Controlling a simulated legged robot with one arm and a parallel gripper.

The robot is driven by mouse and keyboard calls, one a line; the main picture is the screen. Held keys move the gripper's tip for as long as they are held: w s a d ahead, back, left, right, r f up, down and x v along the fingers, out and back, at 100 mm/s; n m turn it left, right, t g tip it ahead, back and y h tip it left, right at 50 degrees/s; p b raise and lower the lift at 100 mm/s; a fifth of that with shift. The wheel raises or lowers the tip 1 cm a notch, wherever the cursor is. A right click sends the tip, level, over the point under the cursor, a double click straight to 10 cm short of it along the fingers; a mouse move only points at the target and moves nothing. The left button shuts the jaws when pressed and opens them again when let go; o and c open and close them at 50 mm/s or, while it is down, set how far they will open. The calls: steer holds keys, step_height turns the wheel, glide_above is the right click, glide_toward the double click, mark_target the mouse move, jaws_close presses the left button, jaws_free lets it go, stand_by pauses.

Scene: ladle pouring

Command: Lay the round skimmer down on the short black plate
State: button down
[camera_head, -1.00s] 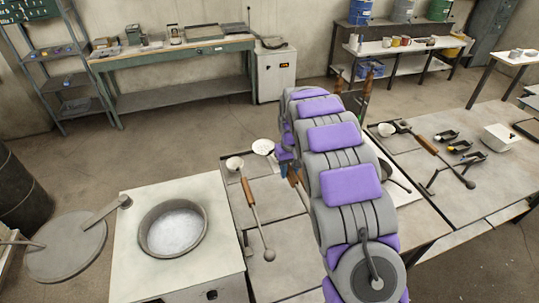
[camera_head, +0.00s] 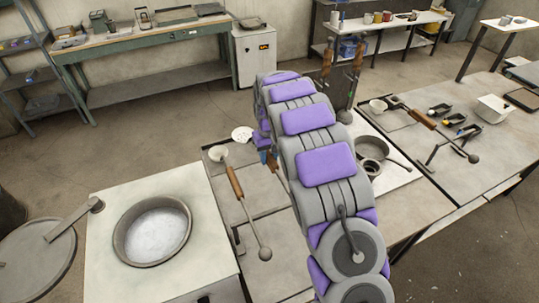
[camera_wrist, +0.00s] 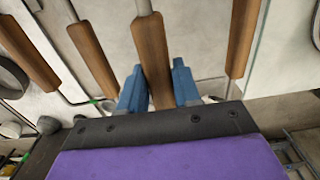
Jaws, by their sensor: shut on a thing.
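The round skimmer's pale perforated disc (camera_head: 242,134) shows just left of my gripper (camera_head: 264,150) in the head view. In the wrist view my gripper (camera_wrist: 158,92) is shut on a wooden handle (camera_wrist: 152,60), with a blue finger on each side. The handle appears to belong to the skimmer, but the join is hidden by my arm. Dark-edged flat areas show on the worktop (camera_head: 285,240) below; I cannot tell which one is the short black plate.
A wooden-handled ladle (camera_head: 233,182) lies left of my arm. A round pan (camera_head: 152,232) sits on the white stove at left. Pots (camera_head: 372,150) and upright handles (camera_head: 326,60) are to the right. Other wooden handles (camera_wrist: 92,60) flank my gripper in the wrist view.

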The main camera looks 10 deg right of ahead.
steer(key=shift+a+f, duration=0.55)
steer(key=shift+a, duration=0.1)
step_height(320, 180, down, 7)
steer(key=b, duration=0.2)
steer(key=shift+d+r+b, duration=0.15)
steer(key=shift+d+b, duration=0.15)
steer(key=shift+d, duration=0.05)
steer(key=shift+a, duration=0.35)
steer(key=c, duration=1.2)
jaws_free()
steer(key=shift+f, duration=0.2)
steer(key=shift+c, duration=0.2)
steer(key=o, duration=0.5)
steer(key=shift+d, duration=0.25)
